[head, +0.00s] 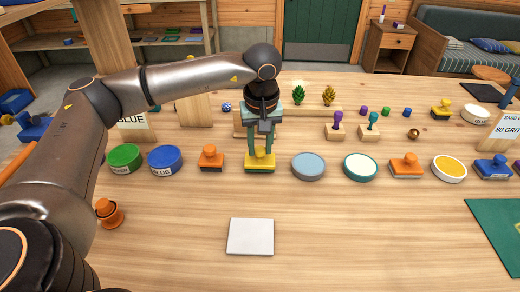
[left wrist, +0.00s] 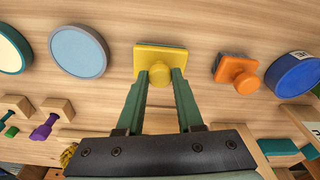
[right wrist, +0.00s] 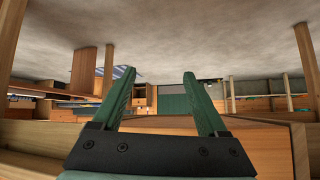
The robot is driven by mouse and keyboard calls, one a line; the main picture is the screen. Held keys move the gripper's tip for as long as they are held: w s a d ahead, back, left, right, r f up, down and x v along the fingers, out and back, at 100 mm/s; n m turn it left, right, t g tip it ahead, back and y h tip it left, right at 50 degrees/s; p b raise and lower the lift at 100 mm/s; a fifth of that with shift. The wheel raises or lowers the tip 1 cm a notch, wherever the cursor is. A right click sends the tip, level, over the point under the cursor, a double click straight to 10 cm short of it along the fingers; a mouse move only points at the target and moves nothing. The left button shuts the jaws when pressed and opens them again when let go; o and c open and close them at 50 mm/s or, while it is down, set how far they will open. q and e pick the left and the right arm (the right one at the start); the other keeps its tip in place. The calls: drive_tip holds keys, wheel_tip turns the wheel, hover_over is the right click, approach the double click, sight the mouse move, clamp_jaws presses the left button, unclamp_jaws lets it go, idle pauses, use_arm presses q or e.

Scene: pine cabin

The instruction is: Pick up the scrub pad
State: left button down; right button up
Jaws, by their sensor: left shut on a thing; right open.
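A yellow scrub pad (head: 260,166) with a round knob on top sits in the row of items at mid table, with a darker layer under its yellow top. It also shows at the top middle of the left wrist view (left wrist: 155,55). My left gripper (head: 260,150) comes down from above, its green fingers shut on the knob. The pad looks flat and level at table height; I cannot tell whether its underside touches the wood. My right gripper (right wrist: 159,75) is open and empty in the right wrist view, facing the room, away from the table items.
An orange knobbed block (head: 211,156) and a blue tin (head: 165,159) stand left of the pad. A grey-blue round tin (head: 308,166) stands close on its right. A pale square tile (head: 251,237) lies in front, with bare wood around it. Wooden stands are behind.

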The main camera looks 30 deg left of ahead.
use_arm(q)
drive_tip(key=s+d+r+p, duration=0.1)
drive_tip(key=s+d+r, duration=0.6)
drive_tip(key=d+r, duration=0.5)
drive_tip(key=shift+s, duration=0.1)
